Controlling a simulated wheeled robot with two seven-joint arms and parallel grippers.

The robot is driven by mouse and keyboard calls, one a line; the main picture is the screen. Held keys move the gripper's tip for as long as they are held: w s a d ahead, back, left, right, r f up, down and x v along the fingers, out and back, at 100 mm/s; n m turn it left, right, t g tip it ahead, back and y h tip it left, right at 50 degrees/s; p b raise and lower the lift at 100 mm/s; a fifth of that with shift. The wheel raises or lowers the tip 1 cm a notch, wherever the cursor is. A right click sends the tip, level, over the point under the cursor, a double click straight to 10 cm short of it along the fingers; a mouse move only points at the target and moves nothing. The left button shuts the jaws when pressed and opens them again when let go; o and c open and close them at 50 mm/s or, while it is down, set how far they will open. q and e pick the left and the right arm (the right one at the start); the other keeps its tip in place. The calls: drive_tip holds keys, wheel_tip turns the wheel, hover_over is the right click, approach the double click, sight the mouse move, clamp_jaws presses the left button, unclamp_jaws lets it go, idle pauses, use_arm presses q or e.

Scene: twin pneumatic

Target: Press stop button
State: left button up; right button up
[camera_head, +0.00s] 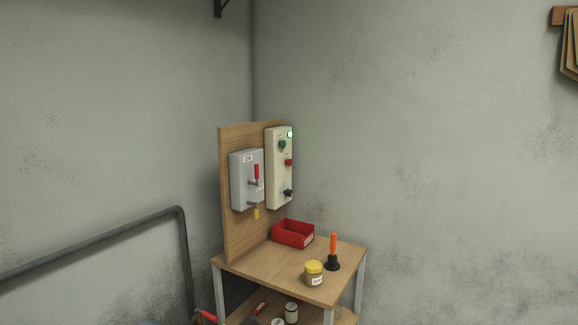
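A red button (288,162), likely the stop button, sits on the pale control box (279,185) mounted on an upright wooden board (226,190). A green button (282,144) is above it and a black knob (288,193) is below. The labels are too small to read. Neither of my grippers is in view.
A grey box (240,185) with a red lever (257,172) is left of the control box. The table (280,272) below holds a red bin (292,234), a yellow-lidded jar (314,274) and an orange-handled plunger (333,250). A grey rail (100,238) stands left.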

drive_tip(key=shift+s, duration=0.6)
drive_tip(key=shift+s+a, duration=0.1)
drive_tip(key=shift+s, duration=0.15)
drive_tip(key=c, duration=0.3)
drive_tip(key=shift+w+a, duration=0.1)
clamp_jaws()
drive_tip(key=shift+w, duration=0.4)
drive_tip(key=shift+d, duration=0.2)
